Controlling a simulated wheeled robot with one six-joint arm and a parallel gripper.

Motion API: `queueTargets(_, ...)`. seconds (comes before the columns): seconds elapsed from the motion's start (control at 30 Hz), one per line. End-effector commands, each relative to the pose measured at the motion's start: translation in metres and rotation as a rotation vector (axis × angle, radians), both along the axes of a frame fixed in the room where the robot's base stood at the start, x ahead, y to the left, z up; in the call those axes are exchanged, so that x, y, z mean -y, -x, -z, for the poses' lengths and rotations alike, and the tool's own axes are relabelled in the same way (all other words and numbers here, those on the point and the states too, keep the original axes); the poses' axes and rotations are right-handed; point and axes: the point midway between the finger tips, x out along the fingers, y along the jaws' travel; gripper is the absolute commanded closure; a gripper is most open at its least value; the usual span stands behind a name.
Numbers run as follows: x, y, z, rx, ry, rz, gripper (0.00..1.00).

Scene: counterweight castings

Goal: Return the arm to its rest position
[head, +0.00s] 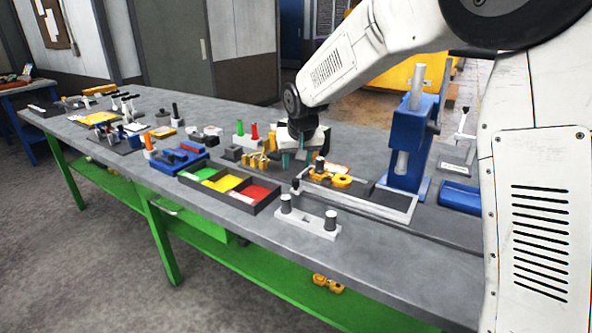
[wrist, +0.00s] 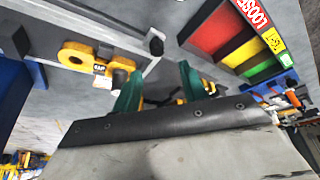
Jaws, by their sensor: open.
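My white arm reaches over the workbench from the right in the head view. My gripper (head: 294,160) is above the grey bench top, pointing down, with teal fingers. In the wrist view my gripper (wrist: 160,86) shows its two fingers spread apart with nothing held between them. A yellow casting (head: 341,181) lies just right of the gripper in a shallow grey tray (head: 398,213). The casting with its label (wrist: 78,56) also shows left of the fingers in the wrist view. Other yellow pieces (head: 254,160) stand behind and left of the gripper, partly hidden by the fingers in the wrist view.
A tray with green, yellow and red compartments (head: 259,209) sits left of the gripper. A white block with two dark-topped posts (head: 307,218) stands in front. A tall blue press (head: 411,150) rises at the right. Small parts crowd the left bench. The front right bench top is clear.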

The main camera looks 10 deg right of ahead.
Motion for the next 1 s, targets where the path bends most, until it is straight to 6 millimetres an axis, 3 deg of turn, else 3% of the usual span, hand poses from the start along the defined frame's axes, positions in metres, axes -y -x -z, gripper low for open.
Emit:
queueTargets(0.43, 0.000, 0.004, -0.006, -0.004, 0.004, -0.007, 0.57)
queueTargets(0.57, 0.004, 0.022, 0.007, -0.078, 0.028, -0.027, 0.57)
queueTargets(0.7, 0.017, 0.073, 0.016, -0.198, 0.058, -0.052, 0.57)
queueTargets(1.0, 0.065, 0.216, -0.020, -0.365, 0.070, -0.060, 0.57)
